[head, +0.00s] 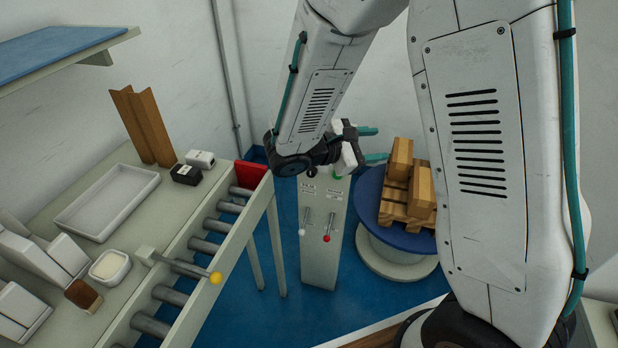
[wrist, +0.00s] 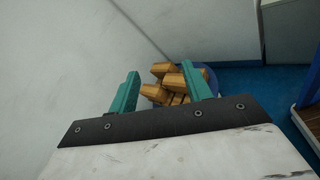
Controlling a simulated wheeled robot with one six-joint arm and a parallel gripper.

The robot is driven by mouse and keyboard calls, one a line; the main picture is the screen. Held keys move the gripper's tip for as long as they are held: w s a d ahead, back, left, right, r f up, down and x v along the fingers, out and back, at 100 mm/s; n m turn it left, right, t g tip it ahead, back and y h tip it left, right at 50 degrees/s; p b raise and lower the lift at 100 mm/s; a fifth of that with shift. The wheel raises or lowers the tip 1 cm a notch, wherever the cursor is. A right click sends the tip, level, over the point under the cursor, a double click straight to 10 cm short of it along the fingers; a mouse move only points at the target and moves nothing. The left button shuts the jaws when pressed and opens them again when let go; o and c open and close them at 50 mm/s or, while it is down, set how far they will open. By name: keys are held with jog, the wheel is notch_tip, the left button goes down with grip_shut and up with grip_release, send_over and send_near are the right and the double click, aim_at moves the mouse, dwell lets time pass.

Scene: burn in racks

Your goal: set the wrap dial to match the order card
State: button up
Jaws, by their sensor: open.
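My gripper (head: 372,145) is open and empty, its two teal fingers pointing right, above and in front of the pale control post (head: 319,262). In the wrist view the open fingers (wrist: 160,72) frame brown boxes (wrist: 175,80) in the distance. My wrist covers the post's upper part. I cannot make out the wrap dial or the order card in either view.
A blue-topped turntable (head: 368,205) right of the post bears a wooden pallet (head: 394,211) with boxes. A roller conveyor (head: 232,260) stands left, with a yellow-knobbed lever (head: 215,278), beside a bench holding a white tray (head: 68,218). Blue floor (head: 345,300) is open near the post.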

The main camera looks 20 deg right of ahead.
jog(key=w+a+f+n+t, duration=0.7)
jog(key=f+n+t, duration=0.1)
jog(key=f, duration=0.2)
jog(key=n+t+y, duration=0.5)
jog(key=n, duration=0.2)
send_near(310, 174)
jog(key=w, duration=0.1)
jog(key=x, duration=0.7)
jog(key=shift+d, duration=0.45)
jog(key=c, duration=1)
